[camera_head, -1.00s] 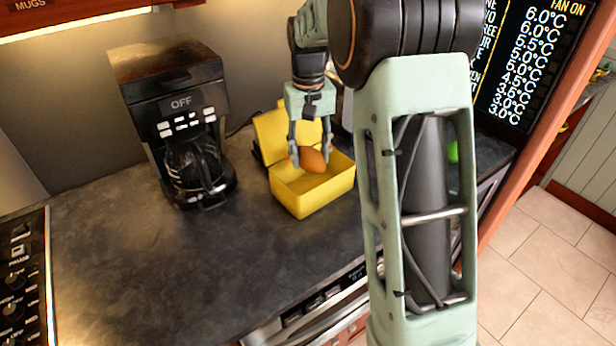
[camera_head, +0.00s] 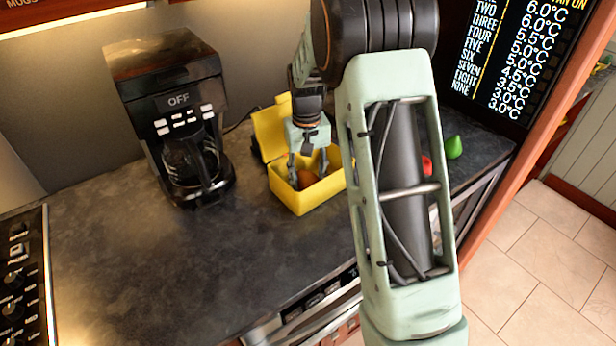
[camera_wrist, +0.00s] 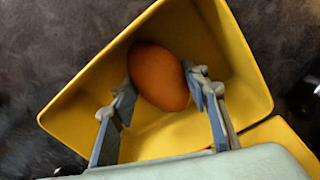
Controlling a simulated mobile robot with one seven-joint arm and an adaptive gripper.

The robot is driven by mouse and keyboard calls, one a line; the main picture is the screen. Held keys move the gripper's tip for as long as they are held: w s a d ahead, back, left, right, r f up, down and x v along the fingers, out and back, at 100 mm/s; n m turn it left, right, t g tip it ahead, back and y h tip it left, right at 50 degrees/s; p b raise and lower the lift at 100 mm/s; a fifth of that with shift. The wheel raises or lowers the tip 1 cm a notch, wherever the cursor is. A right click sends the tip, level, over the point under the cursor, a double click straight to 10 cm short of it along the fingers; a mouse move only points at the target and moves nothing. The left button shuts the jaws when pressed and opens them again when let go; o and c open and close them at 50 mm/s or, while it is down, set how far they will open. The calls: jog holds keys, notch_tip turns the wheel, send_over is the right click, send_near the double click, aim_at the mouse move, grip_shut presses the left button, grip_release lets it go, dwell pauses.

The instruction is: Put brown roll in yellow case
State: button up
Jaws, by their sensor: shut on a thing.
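The yellow case (camera_head: 318,195) stands open on the dark counter, its lid (camera_head: 272,132) raised at the back. The brown roll (camera_head: 305,179) is an orange-brown, egg-shaped piece. It sits low inside the case, partly hidden by the front wall in the head view. My gripper (camera_head: 308,172) reaches down into the case and is shut on the roll. In the wrist view the roll (camera_wrist: 158,76) lies between the two fingers, with the case walls around it. Whether the roll touches the case floor is hard to tell.
A black coffee maker (camera_head: 180,120) stands left of the case. A green pear-like item (camera_head: 454,147) and a red item (camera_head: 427,165) lie to the right, the red one partly behind my arm. The counter (camera_head: 150,270) at front left is clear.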

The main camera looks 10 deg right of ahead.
aim_at(307, 176)
jog(key=shift+f, duration=0.1)
jog(key=o, duration=1.2)
jog(key=shift+c, duration=0.2)
notch_tip(307, 176, up, 12)
jog(key=shift+r, duration=0.25)
jog(key=shift+a, duration=0.1)
